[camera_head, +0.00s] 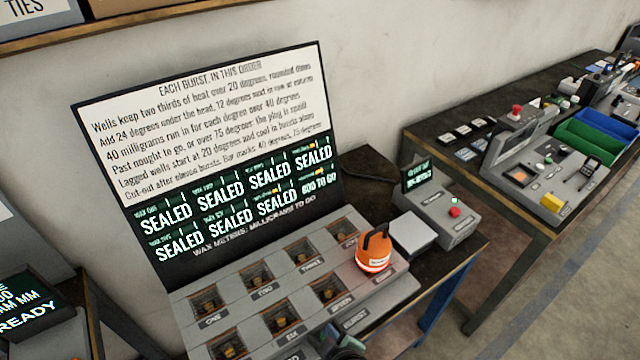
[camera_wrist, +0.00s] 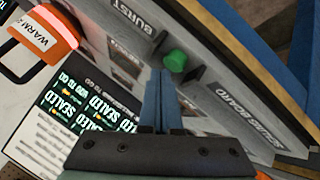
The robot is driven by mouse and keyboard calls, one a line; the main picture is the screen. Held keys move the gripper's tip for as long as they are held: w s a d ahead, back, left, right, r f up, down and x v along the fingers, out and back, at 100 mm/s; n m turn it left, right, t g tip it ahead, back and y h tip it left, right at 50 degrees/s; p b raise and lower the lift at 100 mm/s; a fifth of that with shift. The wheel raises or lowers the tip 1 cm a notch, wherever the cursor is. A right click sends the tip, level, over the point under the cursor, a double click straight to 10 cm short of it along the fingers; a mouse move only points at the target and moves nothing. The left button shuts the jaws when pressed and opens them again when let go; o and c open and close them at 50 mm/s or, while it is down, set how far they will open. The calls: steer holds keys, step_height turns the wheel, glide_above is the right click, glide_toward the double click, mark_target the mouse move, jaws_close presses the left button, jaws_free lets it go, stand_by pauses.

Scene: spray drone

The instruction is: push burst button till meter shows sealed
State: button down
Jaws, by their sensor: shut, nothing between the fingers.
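The meter panel (camera_head: 235,195) stands upright behind the wells in the head view. Several of its meters read SEALED; the bottom right meter (camera_head: 319,187) shows a number, perhaps 600, TO GO. An orange warm head (camera_head: 373,252) with a black handle sits over the front row's rightmost well; it also shows in the wrist view (camera_wrist: 42,38). The green burst button (camera_wrist: 176,60) is on the board's front face, beside the BURST label (camera_wrist: 132,16). My gripper (camera_wrist: 161,75) is shut and empty, its tips close to the button; contact cannot be told. The head view hides the button.
The seals board (camera_head: 255,305) has two rows of wells. A grey box (camera_head: 413,233) and a small console with a red button (camera_head: 455,211) stand to the right. Another bench with a panel, blue bin (camera_head: 607,124) and green bin (camera_head: 588,142) is further right.

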steer(key=shift+f+b, duration=0.6)
stand_by(0.4)
steer(key=shift+r, duration=0.1)
steer(key=shift+r+p, duration=0.75)
steer(key=shift+r, duration=0.15)
step_height(320, 180, up, 6)
steer(key=p, duration=0.4)
stand_by(0.7)
